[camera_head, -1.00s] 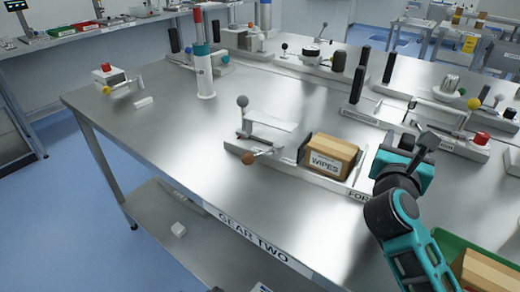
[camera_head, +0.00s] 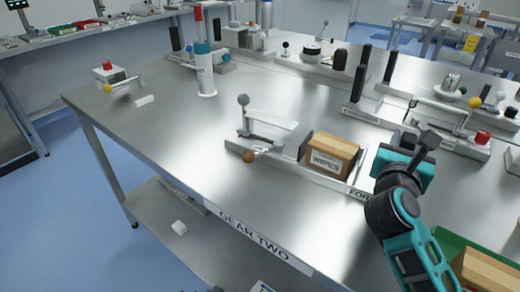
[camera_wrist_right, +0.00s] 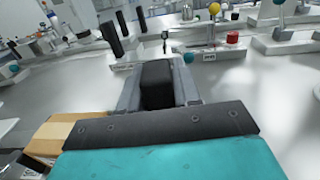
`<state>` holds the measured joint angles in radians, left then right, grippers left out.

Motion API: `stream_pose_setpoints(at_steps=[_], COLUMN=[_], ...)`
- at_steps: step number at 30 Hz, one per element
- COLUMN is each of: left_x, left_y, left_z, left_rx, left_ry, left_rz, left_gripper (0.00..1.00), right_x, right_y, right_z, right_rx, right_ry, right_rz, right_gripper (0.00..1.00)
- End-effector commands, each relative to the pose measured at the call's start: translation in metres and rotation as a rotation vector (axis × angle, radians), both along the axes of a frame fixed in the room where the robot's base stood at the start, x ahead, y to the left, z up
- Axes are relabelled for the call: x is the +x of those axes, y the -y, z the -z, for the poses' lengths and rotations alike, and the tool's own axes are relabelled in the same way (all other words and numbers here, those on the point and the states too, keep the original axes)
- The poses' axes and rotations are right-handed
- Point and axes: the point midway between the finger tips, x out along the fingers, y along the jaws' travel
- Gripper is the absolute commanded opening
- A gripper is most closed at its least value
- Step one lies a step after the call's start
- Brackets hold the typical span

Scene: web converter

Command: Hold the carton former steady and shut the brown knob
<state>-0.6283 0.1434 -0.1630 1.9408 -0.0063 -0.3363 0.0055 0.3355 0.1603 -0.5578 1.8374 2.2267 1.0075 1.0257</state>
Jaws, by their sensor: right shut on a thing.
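The carton former (camera_head: 315,179) is a low grey fixture near the front edge of the table, with a label partly hidden by my right arm. A brown carton marked WIPES (camera_head: 331,155) sits in it. The brown knob (camera_head: 249,157) is at the end of a short lever on its left side, pointing towards the front edge. My right gripper (camera_head: 408,146) is at the right end of the fixture. In the right wrist view its fingers are shut on a black block (camera_wrist_right: 157,84), probably a grip of the former. My left gripper is out of view.
A grey ball lever (camera_head: 243,100) stands behind the brown knob beside a flat plate. A white and teal cylinder (camera_head: 205,72) stands farther back. A green crate (camera_head: 455,245) with cartons is at the lower right. The table left of the former is mostly clear.

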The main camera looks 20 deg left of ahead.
Motion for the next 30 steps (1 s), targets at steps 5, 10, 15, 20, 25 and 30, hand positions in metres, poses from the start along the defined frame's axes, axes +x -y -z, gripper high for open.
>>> stream_pose_setpoints(at_steps=[5,10,15,20,25,30], left_x=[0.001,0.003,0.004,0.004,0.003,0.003], left_y=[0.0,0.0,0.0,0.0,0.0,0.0], left_z=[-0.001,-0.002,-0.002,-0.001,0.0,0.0], left_rx=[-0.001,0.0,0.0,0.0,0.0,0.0], left_ry=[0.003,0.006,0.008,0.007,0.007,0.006], left_rz=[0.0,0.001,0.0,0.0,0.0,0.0], left_gripper=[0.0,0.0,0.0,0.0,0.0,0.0], right_x=[0.0,0.0,0.0,0.0,0.0,0.0], right_y=[0.0,0.0,0.0,0.0,0.0,0.0], right_z=[0.0,-0.005,-0.003,0.001,0.004,0.007], right_rx=[0.0,0.011,0.009,0.009,0.007,0.006], right_ry=[0.0,0.013,0.012,0.008,0.004,-0.001], right_rz=[0.0,-0.002,-0.002,-0.001,0.0,0.0], right_gripper=[0.0,0.0,0.0,0.0,0.0,0.0])
